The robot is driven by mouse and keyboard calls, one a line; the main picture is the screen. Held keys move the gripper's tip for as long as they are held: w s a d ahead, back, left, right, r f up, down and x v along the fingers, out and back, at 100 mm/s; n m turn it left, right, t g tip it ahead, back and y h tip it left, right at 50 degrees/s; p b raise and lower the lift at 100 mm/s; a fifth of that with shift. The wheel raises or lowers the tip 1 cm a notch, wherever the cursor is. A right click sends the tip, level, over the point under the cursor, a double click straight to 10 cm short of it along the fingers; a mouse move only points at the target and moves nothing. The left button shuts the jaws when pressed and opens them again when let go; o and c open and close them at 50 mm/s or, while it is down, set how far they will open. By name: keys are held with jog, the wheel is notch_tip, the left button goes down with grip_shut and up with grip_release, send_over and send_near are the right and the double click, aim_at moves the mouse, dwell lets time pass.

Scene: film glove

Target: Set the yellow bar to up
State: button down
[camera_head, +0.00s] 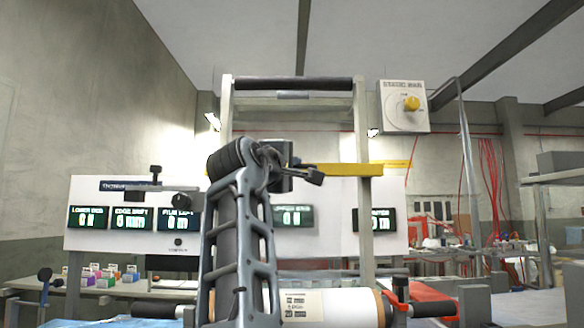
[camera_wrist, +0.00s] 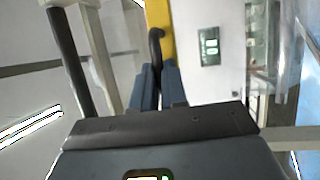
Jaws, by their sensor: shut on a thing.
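The yellow bar (camera_head: 345,170) lies level across the upright frame in the head view, and its left part is hidden behind my arm. In the wrist view, the yellow bar (camera_wrist: 159,14) runs down from the top edge, with a dark curved handle (camera_wrist: 156,36) on it. My gripper (camera_wrist: 157,72) is shut on this handle, its two blue-grey fingers close together around the handle's end. In the head view my gripper (camera_head: 300,174) is partly hidden by my arm, just in front of the bar's left part.
A pale frame (camera_head: 360,120) with a dark top roller (camera_head: 292,83) stands around the bar. A white panel with green displays (camera_head: 132,217) is behind it. A box with a yellow knob (camera_head: 411,103) is at upper right. A white film roll (camera_head: 335,306) lies below.

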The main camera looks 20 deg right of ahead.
notch_tip(320, 180, up, 11)
jog(key=p, duration=0.9)
jog(key=shift+f, duration=0.15)
jog(key=shift+a, duration=0.1)
jog(key=c, duration=1.6)
grip_release()
jog(key=o, duration=0.4)
jog(key=shift+o, duration=0.2)
jog(key=shift+f, duration=0.1)
jog(key=b+v, duration=0.1)
jog(key=v, duration=0.6)
jog(key=shift+s+a+b, duration=0.15)
jog(key=shift+s+b, duration=0.15)
jog(key=shift+b, duration=0.05)
